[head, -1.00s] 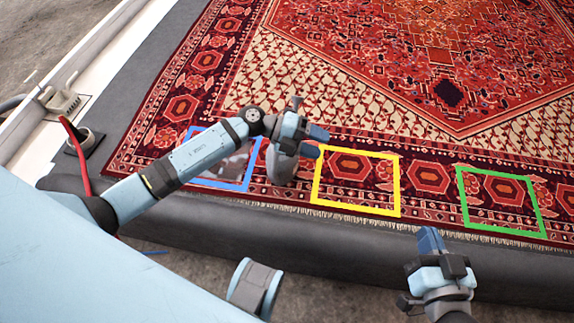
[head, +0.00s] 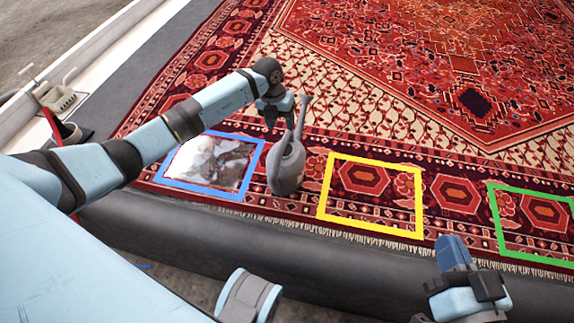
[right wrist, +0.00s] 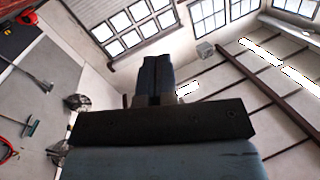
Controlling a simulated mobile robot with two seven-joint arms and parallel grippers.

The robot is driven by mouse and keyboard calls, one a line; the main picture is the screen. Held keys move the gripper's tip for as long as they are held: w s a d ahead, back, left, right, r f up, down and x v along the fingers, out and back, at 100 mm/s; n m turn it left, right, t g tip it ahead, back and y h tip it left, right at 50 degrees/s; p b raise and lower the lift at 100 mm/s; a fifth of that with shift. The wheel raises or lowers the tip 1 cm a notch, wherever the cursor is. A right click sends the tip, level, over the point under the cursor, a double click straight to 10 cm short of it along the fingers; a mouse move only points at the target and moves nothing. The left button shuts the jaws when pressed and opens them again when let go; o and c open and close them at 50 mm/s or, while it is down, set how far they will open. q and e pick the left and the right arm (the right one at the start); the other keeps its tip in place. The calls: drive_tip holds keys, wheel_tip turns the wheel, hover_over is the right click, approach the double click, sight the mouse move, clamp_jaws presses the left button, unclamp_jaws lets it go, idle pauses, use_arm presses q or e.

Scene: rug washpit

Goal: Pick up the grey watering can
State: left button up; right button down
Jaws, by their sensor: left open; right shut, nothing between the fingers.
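The grey watering can (head: 287,168) stands upright on the patterned rug, between the blue and yellow square outlines, its spout pointing up. My left gripper (head: 277,112) is at the upper part of the can, just left of the spout. It is open; its fingertips are partly hidden, and I cannot tell whether they touch the can. My right gripper (head: 453,252) is shut and empty, over the padded front edge at the lower right. Its closed blue fingers also show in the right wrist view (right wrist: 156,75).
The blue outline (head: 262,160) surrounds a pale, foamy-looking patch (head: 212,160). The yellow outline (head: 322,190) and green outline (head: 497,220) lie to the right on the red rug (head: 400,75). A dark padded border (head: 200,235) runs along the front.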

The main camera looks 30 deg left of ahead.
sight(286, 134)
use_arm(q)
drive_tip(key=shift+d+f+b, duration=0.25)
drive_tip(key=shift+f+b, duration=0.1)
drive_tip(key=shift+f, duration=0.55)
drive_tip(key=f+b, duration=0.1)
drive_tip(key=f, duration=0.1)
drive_tip(key=d+f+b, duration=0.1)
drive_tip(key=shift+w+f, duration=0.1)
drive_tip(key=shift+f, duration=0.25)
drive_tip(key=shift+d+f, duration=0.1)
drive_tip(key=shift+f, duration=0.15)
use_arm(e)
drive_tip(key=shift+w+d+f+n, duration=0.1)
drive_tip(key=shift+w+f+n, duration=0.2)
drive_tip(key=shift+f, duration=0.3)
drive_tip(key=shift+w+d+f+n, duration=0.15)
drive_tip(key=shift+f+n, duration=0.25)
drive_tip(key=shift+f, duration=0.2)
use_arm(q)
clamp_jaws()
drive_tip(key=shift+r, duration=0.15)
